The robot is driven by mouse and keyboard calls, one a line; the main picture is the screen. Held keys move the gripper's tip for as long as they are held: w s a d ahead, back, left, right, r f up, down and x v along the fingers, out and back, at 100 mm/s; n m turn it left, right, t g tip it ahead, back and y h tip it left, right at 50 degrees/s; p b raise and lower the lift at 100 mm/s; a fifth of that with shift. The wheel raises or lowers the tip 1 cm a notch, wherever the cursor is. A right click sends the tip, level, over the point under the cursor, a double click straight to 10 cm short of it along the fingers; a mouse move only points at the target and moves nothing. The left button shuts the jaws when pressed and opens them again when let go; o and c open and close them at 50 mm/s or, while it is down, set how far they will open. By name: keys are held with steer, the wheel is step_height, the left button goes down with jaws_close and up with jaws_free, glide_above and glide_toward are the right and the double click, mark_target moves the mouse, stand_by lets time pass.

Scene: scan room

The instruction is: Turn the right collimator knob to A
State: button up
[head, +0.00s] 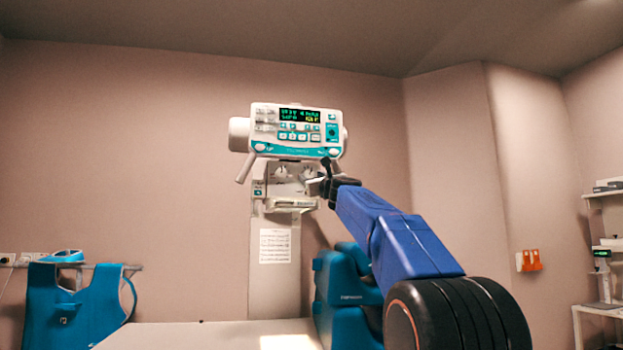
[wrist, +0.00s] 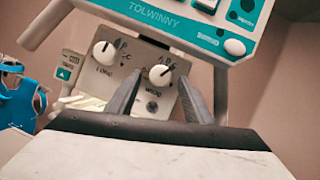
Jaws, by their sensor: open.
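The right collimator knob (wrist: 160,74) is a white round dial on the collimator's pale front plate, in the wrist view. Its dark pointer mark slants up and to the right; the letters around it are too small to read surely. The left collimator knob (wrist: 104,54) sits on the same plate, its mark pointing up and slightly right. My gripper (wrist: 160,86) is open, its two grey fingers apart, with the right knob seen between their tips. I cannot tell whether they touch it. In the head view my gripper (head: 326,180) is just below the console's right end.
The white and teal console (head: 290,132) with its display overhangs the knobs. A slanted handle (wrist: 46,24) stands at their left. A pale table (head: 215,336) lies below, with a blue chair-like object (head: 340,295) beside it. Blue aprons (head: 75,305) hang at far left.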

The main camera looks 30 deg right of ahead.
steer(key=shift+w+r, duration=0.2)
steer(key=shift+w, duration=0.3)
steer(key=c, duration=1)
steer(key=shift+c, duration=0.2)
steer(key=shift+d+n, duration=0.15)
steer(key=shift+n, duration=0.35)
steer(key=n+y, duration=0.1)
steer(key=n, duration=0.2)
steer(key=n+g+y, duration=0.1)
steer(key=n+y, duration=0.1)
steer(key=n, duration=0.1)
steer(key=shift+d+r, duration=0.15)
steer(key=shift+d, duration=0.05)
steer(key=shift+s+r+n+g+y, duration=0.1)
steer(key=shift+n+g+y, duration=0.35)
steer(key=shift+n, duration=0.75)
steer(key=shift+r+n+g+y, duration=0.1)
steer(key=shift+n+g+y, duration=0.3)
steer(key=shift+n, duration=0.8)
